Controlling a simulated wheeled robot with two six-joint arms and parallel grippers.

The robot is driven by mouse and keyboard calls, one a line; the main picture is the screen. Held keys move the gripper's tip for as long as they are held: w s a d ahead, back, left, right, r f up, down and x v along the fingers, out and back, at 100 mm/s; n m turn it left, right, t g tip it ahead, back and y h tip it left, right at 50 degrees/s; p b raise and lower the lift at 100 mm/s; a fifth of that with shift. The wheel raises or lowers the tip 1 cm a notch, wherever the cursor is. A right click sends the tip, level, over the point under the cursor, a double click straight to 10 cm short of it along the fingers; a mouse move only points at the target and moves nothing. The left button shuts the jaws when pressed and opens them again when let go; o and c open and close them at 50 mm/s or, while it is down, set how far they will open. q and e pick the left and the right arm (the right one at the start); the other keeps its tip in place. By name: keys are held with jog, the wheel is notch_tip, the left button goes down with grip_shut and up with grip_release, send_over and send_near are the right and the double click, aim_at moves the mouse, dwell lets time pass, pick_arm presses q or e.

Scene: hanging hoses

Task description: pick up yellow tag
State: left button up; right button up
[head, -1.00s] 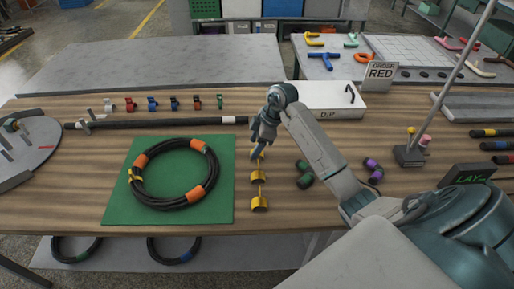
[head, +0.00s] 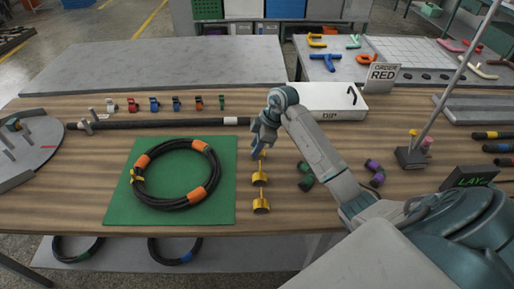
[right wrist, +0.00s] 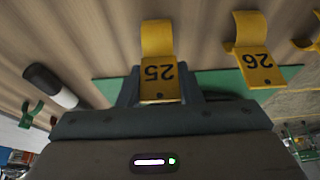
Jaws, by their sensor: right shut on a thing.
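My right gripper (head: 261,148) is at the far end of a row of yellow tags on the wooden table. In the right wrist view it is shut on the yellow tag numbered 25 (right wrist: 158,70), whose curved end points away from the jaws. In the head view this tag is mostly hidden by the gripper. The yellow tag numbered 26 (right wrist: 254,60) stands beside it, apart from the jaws; it is the middle tag (head: 260,179) of the row. Another yellow tag (head: 261,205) is nearest the table's front edge. My left gripper is not in view.
A coiled black hose (head: 150,190) with orange bands lies on a green mat (head: 120,212) left of the tags. A long black bar (head: 170,124) and small coloured clips lie behind. Green and purple pieces (head: 375,172) lie to the right, near my right arm.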

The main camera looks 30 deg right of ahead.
jog(key=shift+r, duration=0.35)
notch_tip(320, 180, up, 2)
jog(key=shift+r+b, duration=0.15)
jog(key=shift+b, duration=0.4)
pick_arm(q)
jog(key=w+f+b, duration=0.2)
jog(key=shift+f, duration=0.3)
pick_arm(e)
jog(key=s+d+r, duration=0.1)
jog(key=s+d, duration=0.2)
jog(key=s, duration=1.2)
jog(key=shift+s+r, duration=0.25)
jog(key=shift+s, duration=0.1)
jog(key=shift+d, duration=0.1)
jog(key=o, duration=0.4)
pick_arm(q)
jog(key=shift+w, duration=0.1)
pick_arm(e)
jog(key=c, duration=0.4)
jog(key=shift+c, duration=0.2)
